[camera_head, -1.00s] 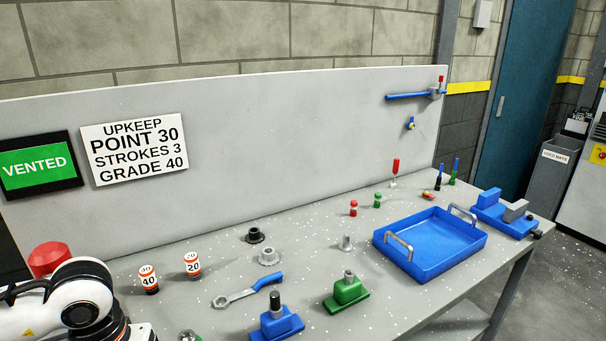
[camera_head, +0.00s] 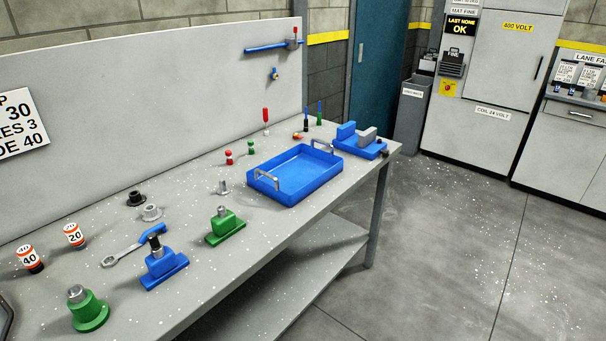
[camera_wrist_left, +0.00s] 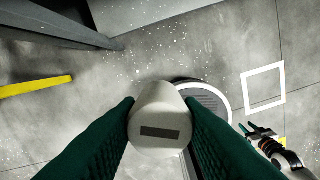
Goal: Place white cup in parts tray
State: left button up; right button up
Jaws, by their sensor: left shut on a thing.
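The white cup (camera_wrist_left: 160,117) is between the two green fingers of my left gripper (camera_wrist_left: 160,128) in the left wrist view. The gripper is shut on it, with a finger on each side. The cup has a dark rectangular mark on the side facing the camera. The floor shows beneath it. The parts tray (camera_head: 300,174) is a blue tray with two grey handles, empty, toward the right end of the bench in the head view. My right gripper (camera_wrist_left: 258,131) is small at the right of the wrist view, its fingers apart and empty. Neither gripper shows in the head view.
A blue vise-like block (camera_head: 360,143) stands behind the tray at the bench end. A green fixture (camera_head: 225,228), a blue fixture (camera_head: 163,265), a wrench (camera_head: 133,247) and two labelled cans (camera_head: 75,236) stand left of it. The floor right of the bench (camera_head: 450,240) is clear.

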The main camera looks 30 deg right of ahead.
aim_at(304, 164)
jog(key=i+l, duration=0.1)
jog(key=l, duration=0.45)
jog(key=i+l, duration=0.1)
jog(key=l, duration=0.45)
jog(key=i+l, duration=0.1)
jog(key=l, duration=0.4)
jog(key=i+l, duration=0.1)
jog(key=l, duration=0.45)
jog(key=i+l+u, duration=0.1)
jog(key=l, duration=0.45)
